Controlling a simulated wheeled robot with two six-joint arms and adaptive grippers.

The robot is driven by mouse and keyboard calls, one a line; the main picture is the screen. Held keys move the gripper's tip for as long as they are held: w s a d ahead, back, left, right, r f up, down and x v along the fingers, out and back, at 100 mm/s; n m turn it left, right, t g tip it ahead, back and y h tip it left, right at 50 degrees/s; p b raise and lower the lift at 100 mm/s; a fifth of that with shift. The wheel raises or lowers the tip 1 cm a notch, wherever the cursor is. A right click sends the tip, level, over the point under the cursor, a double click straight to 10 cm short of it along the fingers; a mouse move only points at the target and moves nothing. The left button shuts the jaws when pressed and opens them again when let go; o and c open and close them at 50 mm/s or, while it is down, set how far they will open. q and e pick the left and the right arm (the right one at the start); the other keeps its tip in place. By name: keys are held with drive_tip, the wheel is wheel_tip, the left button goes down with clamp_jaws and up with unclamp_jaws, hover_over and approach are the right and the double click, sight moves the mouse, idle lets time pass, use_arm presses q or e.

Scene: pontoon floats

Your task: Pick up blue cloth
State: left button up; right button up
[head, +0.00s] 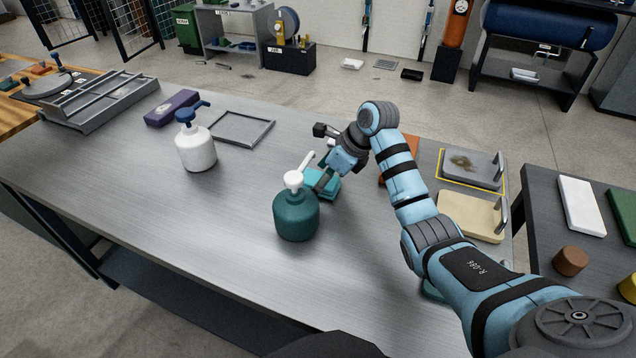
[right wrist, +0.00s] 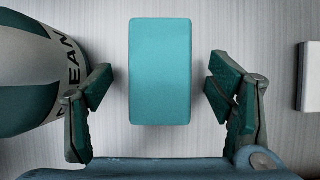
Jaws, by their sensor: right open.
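The blue cloth is a folded teal-blue rectangular block (right wrist: 160,72) lying on the grey metal table. In the head view the cloth (head: 326,186) shows partly, behind the teal bottle and under my right gripper. My right gripper (head: 325,178) reaches down over it. In the right wrist view the open fingers (right wrist: 160,95) stand one on each side of the cloth's near end, with a gap on both sides. I cannot tell how high they are above the table. My left gripper is not in view.
A teal pump bottle (head: 296,214) stands close beside the cloth, near one finger in the wrist view. A white pump bottle (head: 196,150), purple box (head: 172,108) and grey frame tray (head: 242,128) are farther left. Boards (head: 470,215) lie at right. The table's front left is clear.

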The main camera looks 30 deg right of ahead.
sight(315, 177)
drive_tip(key=shift+c, duration=0.4)
drive_tip(key=c, duration=1)
drive_tip(key=shift+r, duration=0.1)
drive_tip(key=shift+c, duration=0.2)
drive_tip(key=shift+r, duration=0.6)
drive_tip(key=v, duration=0.2)
drive_tip(key=shift+w+r, duration=0.1)
drive_tip(key=shift+r, duration=0.35)
drive_tip(key=s+d, duration=0.3)
drive_tip(key=s, duration=0.1)
drive_tip(key=s+d, duration=0.4)
drive_tip(key=s+d+b, duration=0.1)
drive_tip(key=s+d, duration=0.3)
drive_tip(key=shift+s+f, duration=0.15)
drive_tip(key=shift+s, duration=0.05)
drive_tip(key=shift+c, duration=0.2)
drive_tip(key=shift+s+d, duration=0.1)
drive_tip(key=shift+s, duration=0.15)
drive_tip(key=shift+o, duration=0.2)
